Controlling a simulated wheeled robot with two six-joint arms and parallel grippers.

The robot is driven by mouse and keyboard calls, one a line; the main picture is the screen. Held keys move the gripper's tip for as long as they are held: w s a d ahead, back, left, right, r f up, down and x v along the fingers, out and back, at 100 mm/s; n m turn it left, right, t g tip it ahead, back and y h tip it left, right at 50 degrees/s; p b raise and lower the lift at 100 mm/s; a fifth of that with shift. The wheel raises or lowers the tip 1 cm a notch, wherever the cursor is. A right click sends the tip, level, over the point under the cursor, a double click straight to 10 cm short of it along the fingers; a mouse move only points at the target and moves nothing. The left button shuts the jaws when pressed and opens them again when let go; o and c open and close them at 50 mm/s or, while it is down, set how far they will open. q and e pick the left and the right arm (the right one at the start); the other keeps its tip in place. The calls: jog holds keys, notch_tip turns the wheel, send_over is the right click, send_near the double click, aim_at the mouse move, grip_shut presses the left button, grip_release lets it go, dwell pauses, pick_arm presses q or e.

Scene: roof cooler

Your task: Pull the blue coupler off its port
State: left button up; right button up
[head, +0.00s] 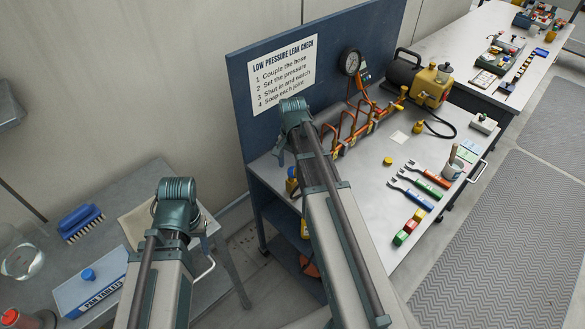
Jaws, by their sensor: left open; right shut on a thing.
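I cannot make out a blue coupler on a port in the head view. A manifold (362,127) with orange coiled hoses stands on the bench beside a round gauge (350,62). My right arm crosses in front of the bench and hides part of its left side. My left arm rises at the lower left, over the grey side table. Both grippers are hidden behind my arms, so neither jaws nor anything in them shows.
A yellow pump (431,87), fork-like tools (428,178) and small coloured blocks (409,227) are on the bench (372,222). A blue brush (80,222) and a pan tablets box (92,283) lie on the side table. Floor matting (490,240) lies clear at right.

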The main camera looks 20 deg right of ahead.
jog(key=shift+s+d, duration=0.35)
jog(key=shift+s, duration=0.25)
dwell(0.8)
grip_shut()
jog(key=shift+o, duration=1.7)
grip_release()
notch_tip(320, 180, up, 14)
jog(key=p, duration=1.4)
jog(key=shift+f, duration=0.15)
